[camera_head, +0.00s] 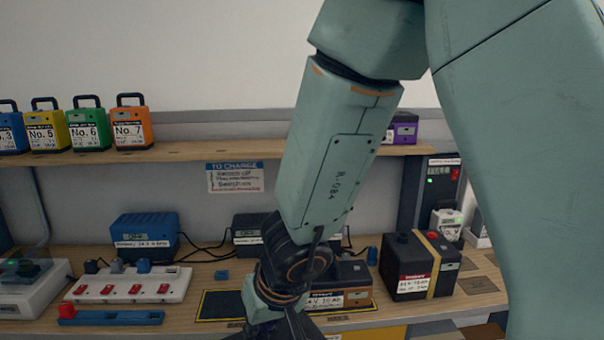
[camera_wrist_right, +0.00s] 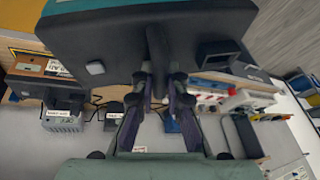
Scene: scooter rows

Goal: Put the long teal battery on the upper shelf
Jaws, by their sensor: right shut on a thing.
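A large dark box with a teal edge (camera_wrist_right: 100,50), which looks like the long teal battery, fills the top of the right wrist view. My right gripper (camera_wrist_right: 160,90) is shut on its dark upright part. In the head view my right gripper (camera_head: 290,328) is at the bottom edge, mostly cut off and behind my arm, and the battery cannot be made out there. The upper shelf (camera_head: 225,149) runs along the wall, above and beyond my gripper. Its middle stretch is bare, though my arm hides part of it. My left gripper is in neither view.
Blue, yellow, green and orange batteries (camera_head: 131,128) stand at the shelf's left, a purple one (camera_head: 403,128) at its right. The bench below carries a blue charger (camera_head: 146,235), a power strip (camera_head: 131,285), a black box with a yellow strap (camera_head: 418,265) and cables.

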